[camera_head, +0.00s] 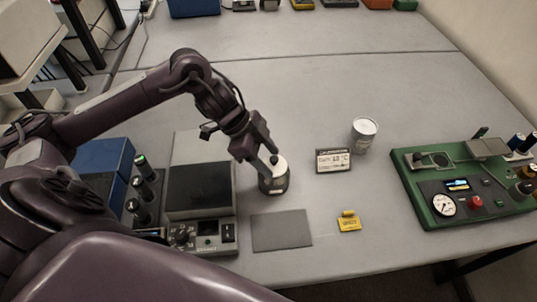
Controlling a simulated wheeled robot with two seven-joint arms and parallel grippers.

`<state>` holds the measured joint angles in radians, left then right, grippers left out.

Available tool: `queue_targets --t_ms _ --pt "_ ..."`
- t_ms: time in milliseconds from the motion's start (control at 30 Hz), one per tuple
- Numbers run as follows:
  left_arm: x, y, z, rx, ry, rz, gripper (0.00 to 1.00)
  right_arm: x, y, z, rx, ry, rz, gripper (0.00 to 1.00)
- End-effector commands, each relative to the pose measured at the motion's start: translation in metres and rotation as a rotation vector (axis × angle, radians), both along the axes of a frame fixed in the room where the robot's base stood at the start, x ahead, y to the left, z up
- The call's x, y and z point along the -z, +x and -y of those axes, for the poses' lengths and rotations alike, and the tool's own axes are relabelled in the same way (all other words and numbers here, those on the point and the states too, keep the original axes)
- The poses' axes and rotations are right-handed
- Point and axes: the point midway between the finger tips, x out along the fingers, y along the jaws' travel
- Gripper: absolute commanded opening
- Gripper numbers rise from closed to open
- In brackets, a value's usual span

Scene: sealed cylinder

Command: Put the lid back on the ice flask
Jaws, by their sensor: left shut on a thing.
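The ice flask (273,186) looks like a short dark cylinder with a small pale label, upright on the grey table. A white round lid (280,168) with a dark knob is at its top. I cannot tell whether the lid is fully seated or just above the rim. My left gripper (271,156) reaches down from the upper left and is shut on the lid's knob; its fingers hide part of the lid. My right gripper is not in view.
A silver can (363,135) and a small display (333,160) stand to the right. A grey mat (282,231) and a yellow tag (348,222) lie in front. A dark-topped device (200,190) stands close left; a green panel (430,205) is far right.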

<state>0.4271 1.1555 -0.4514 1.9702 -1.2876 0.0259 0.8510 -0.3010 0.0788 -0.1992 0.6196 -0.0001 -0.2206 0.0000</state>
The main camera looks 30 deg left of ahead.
Motion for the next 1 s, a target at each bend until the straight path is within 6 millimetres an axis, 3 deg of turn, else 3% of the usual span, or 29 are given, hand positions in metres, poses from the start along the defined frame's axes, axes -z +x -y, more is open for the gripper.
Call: queue_targets --t_ms 1000 --pt "-0.0005 -0.0002 0.0 -0.001 -0.001 0.001 0.33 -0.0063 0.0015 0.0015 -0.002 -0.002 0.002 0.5"
